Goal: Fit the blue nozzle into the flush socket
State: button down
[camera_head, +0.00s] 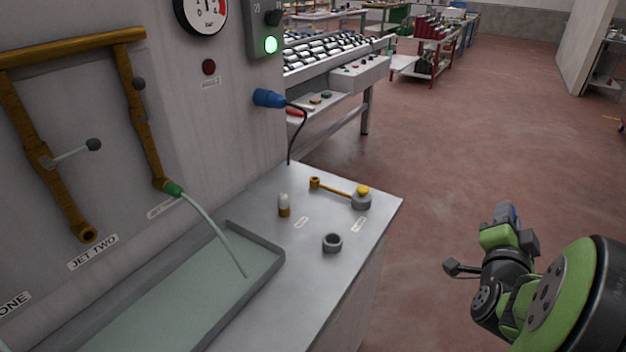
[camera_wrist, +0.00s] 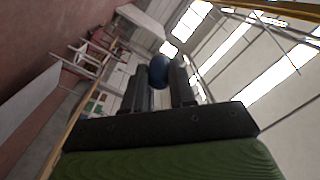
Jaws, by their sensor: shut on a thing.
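My gripper (camera_head: 507,212) is at the right of the head view, raised over the floor and well away from the bench. It is shut on the blue nozzle (camera_head: 505,211), which shows only partly there. In the wrist view the blue nozzle (camera_wrist: 158,71) sits between the two dark fingers (camera_wrist: 160,88). No socket is legibly marked "flush". A brass pipe with an open end (camera_head: 88,233) hangs above a label reading "JET TWO". Another brass pipe has a green nozzle (camera_head: 173,188) at its end, with a pale stream running down from it.
A trough (camera_head: 262,244) lies under the pipes. A blue connector (camera_head: 268,97) juts from the panel. Open floor lies right of the bench.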

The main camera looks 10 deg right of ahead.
jog(key=w+a+r+n+t+y+p, duration=0.3)
jog(key=w+a+r+y+p, duration=0.2)
jog(key=w+a+r+p, duration=0.85)
jog(key=w+a+r+n+y+p, duration=0.1)
jog(key=a+n+y+p, duration=0.1)
jog(key=a+p, duration=0.5)
jog(key=w+a+r+n+t+y+p, duration=0.1)
jog(key=a+r+n+y+p, duration=0.1)
jog(key=a+p, duration=0.6)
jog(key=n+y+p, duration=0.1)
jog(key=y, duration=0.1)
jog(key=shift+r+y, duration=0.2)
jog(key=shift+y, duration=0.1)
